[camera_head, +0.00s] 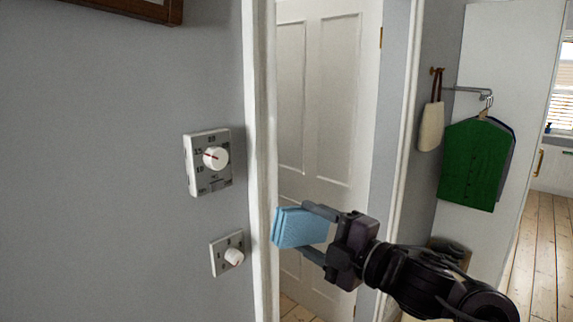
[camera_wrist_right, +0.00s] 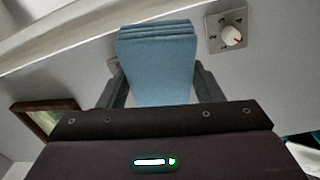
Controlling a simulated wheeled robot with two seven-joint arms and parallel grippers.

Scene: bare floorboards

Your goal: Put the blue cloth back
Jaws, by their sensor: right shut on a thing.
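The blue cloth (camera_head: 297,228) is folded into a flat, layered pad. My right gripper (camera_head: 322,232) is shut on it and holds it in the air in front of the white door frame, right of the lower wall dial. In the right wrist view the cloth (camera_wrist_right: 158,62) stands between the two dark fingers of the right gripper (camera_wrist_right: 160,88), its layered edge pointing away from the palm. My left gripper is not in view.
A thermostat-like dial (camera_head: 210,160) and a smaller dial switch (camera_head: 229,254) are on the grey wall. A white panelled door (camera_head: 320,110) stands behind the cloth. A green garment (camera_head: 474,165) and a pale bag (camera_head: 431,126) hang at right. Floorboards (camera_head: 536,250) are clear at far right.

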